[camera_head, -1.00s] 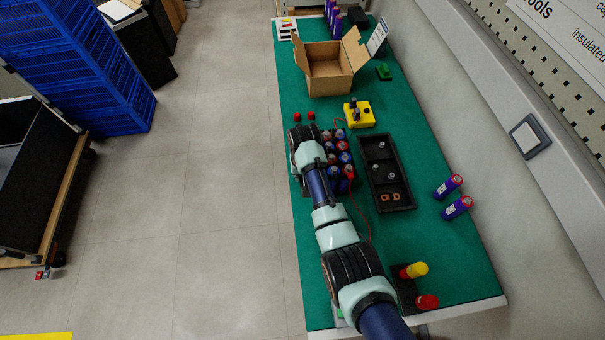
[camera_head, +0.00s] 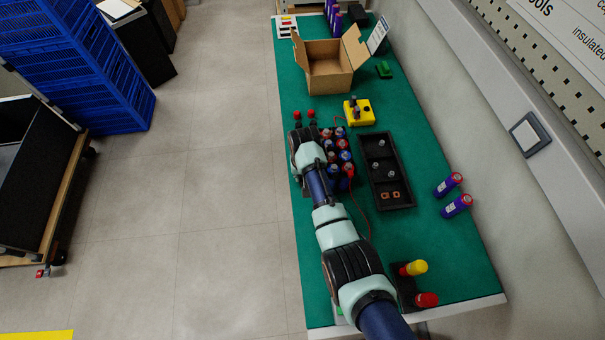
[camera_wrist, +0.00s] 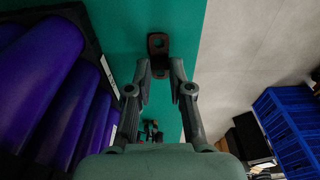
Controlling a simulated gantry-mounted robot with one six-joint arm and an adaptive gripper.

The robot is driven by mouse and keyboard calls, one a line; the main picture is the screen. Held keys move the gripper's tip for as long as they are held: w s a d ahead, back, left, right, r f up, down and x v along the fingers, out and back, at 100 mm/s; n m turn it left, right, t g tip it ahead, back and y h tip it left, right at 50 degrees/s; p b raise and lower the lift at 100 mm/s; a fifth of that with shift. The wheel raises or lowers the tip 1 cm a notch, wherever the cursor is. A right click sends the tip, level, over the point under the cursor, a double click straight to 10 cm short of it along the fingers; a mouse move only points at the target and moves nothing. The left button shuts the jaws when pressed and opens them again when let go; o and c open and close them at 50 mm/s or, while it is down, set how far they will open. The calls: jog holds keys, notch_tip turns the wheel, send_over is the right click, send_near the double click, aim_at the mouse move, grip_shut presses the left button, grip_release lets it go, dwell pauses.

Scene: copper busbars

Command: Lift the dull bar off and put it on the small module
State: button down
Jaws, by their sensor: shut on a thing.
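My gripper (camera_wrist: 160,70) is shut on a dark, dull brown bar (camera_wrist: 158,43) with a hole near its free end. In the wrist view the bar is held over the green mat, close to its edge by the floor. In the head view my arm hides the gripper and bar. A block of blue and red-topped cells (camera_head: 342,156) stands just right of my wrist, partly hidden by it. Large purple cells (camera_wrist: 55,85) in a black holder show left of my gripper in the wrist view. I cannot tell which group is the small module.
A black tray (camera_head: 375,187) with bolts and two copper pieces (camera_head: 390,194) lies right of the cells. A yellow device (camera_head: 359,114) and an open cardboard box (camera_head: 331,74) are farther back. A red cable (camera_head: 366,222) trails over the mat.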

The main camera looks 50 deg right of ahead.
jog(key=shift+f, duration=0.2)
jog(key=c, duration=1)
grip_release()
jog(key=shift+o, duration=0.2)
notch_tip(320, 180, up, 6)
jog(key=p, duration=0.6)
jog(key=shift+r+p, duration=0.1)
jog(key=shift+p, duration=0.2)
